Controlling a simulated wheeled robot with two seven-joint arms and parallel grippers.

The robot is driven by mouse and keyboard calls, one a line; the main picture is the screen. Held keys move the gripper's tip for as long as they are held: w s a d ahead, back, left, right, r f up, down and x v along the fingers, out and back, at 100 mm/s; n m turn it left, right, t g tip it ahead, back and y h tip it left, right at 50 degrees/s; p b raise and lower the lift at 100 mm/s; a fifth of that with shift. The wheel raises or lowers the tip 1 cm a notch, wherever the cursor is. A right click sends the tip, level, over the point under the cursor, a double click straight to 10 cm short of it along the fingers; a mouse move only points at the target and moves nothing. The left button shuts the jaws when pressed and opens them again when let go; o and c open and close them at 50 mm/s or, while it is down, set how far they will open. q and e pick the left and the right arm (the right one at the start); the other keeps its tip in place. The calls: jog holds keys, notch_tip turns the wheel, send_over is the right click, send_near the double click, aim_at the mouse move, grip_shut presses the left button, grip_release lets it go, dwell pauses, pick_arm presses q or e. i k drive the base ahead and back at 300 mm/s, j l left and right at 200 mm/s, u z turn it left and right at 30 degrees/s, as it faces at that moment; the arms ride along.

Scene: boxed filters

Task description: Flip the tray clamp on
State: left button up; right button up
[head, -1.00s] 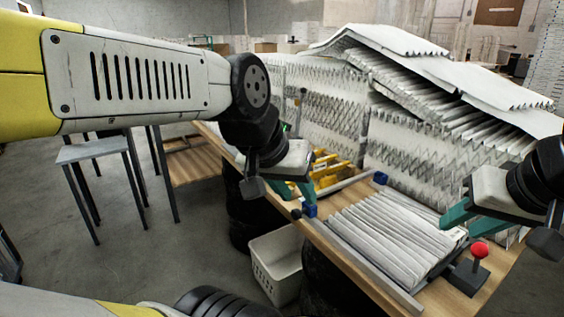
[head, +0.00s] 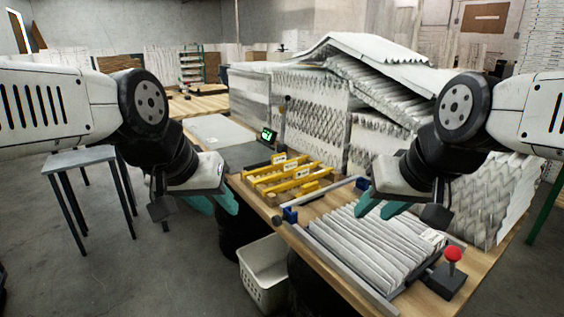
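The tray (head: 340,262) is a grey-railed frame on the wooden bench, holding a row of white pleated filters (head: 368,243). My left gripper (head: 222,206) has teal fingers apart and empty, left of the bench edge. My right gripper (head: 373,211) is open and empty, above the far side of the filters.
Yellow-handled pieces (head: 290,175) lie on the bench beyond the tray, with a small green-lit display (head: 268,135) behind. Tall stacks of pleated filters (head: 312,110) fill the back. A white basket (head: 264,275) stands on the floor below the bench's left edge. A stool (head: 82,158) stands at left.

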aim_at(453, 255)
jog(key=z, duration=1.45)
jog(key=k+l+u, duration=0.3)
jog(key=k, duration=0.25)
jog(key=l, duration=0.1)
